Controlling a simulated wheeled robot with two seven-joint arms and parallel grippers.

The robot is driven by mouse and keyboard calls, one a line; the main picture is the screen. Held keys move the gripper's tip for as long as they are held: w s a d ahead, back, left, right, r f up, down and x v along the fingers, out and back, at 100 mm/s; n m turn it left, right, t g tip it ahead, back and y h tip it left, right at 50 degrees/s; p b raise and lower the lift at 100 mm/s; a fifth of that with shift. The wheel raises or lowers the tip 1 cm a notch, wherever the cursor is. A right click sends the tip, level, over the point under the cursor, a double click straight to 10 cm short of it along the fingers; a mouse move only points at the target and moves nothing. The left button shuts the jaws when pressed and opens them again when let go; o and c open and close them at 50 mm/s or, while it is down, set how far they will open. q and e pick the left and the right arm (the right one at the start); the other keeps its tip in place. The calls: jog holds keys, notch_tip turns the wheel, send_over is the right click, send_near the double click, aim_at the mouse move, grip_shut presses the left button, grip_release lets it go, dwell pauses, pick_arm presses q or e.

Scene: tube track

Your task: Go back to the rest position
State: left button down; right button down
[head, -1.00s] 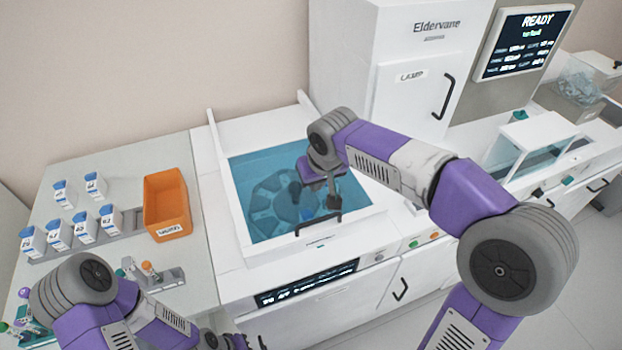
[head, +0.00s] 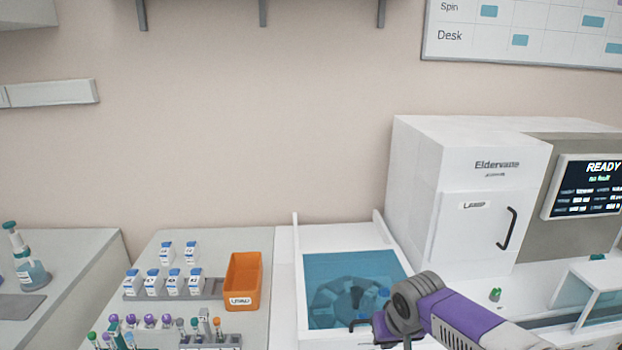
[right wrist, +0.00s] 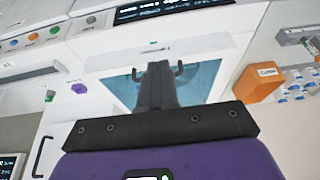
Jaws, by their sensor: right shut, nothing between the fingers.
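My right arm (head: 455,315) comes in at the bottom right of the head view, beside the teal-windowed lid (head: 345,268) of the white machine. Its gripper cannot be made out clearly there. In the right wrist view my right gripper (right wrist: 158,75) is shut and empty, its two dark fingers pressed together. The teal window (right wrist: 203,78) shows behind the fingers in that view, with a dark handle near the fingertips. I cannot tell the gap between the gripper and the lid. My left arm and gripper are outside both current views.
An orange bin (head: 243,282) stands left of the machine, near white bottles (head: 174,283) in a grey rack. Capped tubes (head: 150,321) stand at the front left. A tall white cabinet (head: 465,190) with a READY screen (head: 590,187) rises on the right.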

notch_tip(320, 180, down, 10)
jog(key=w+a+g+y, duration=0.1)
jog(key=w+a, duration=0.1)
jog(key=s+a+f+m+g+y, duration=0.15)
jog(key=s+f, duration=0.35)
jog(key=f, duration=0.6)
jog(key=s+a+f+g+y, duration=0.15)
jog(key=s+f, duration=0.35)
jog(key=f, duration=0.6)
jog(key=s+a+f+m, duration=0.1)
jog(key=s+f+m, duration=0.1)
jog(key=s+f, duration=0.5)
jog(key=s, duration=0.4)
jog(key=shift+a+f+t, duration=0.15)
jog(key=shift+t, duration=0.15)
